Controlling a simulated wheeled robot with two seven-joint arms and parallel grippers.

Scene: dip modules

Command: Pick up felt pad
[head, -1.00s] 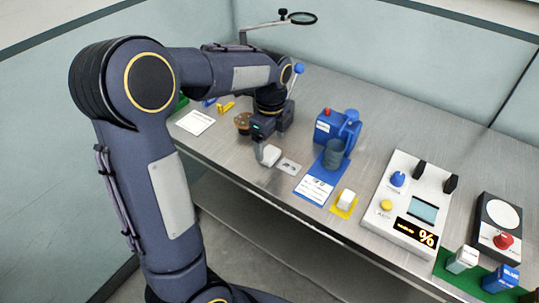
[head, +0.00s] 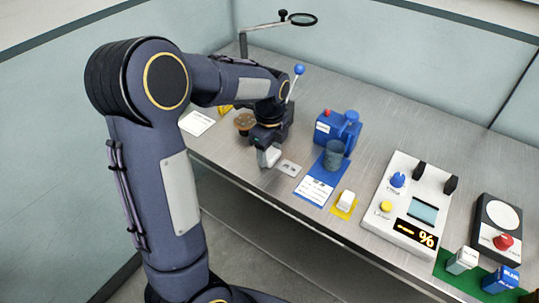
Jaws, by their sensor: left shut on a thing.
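A small white block, which I take to be the felt pad (head: 273,157), is at the fingertips of my left gripper (head: 267,156), near the front edge of the bench. My left gripper points down and is shut on this block. The block is low, at about bench height; I cannot tell whether it still touches the bench. The wrist hides part of the fingers. My right gripper is out of view.
A grey marked card (head: 289,168) lies just right of the gripper. A brown round object (head: 243,122) is behind left. A blue device (head: 338,127), a dark cup (head: 333,155), a white block on a yellow mat (head: 346,201) and a white panel (head: 405,180) stand to the right.

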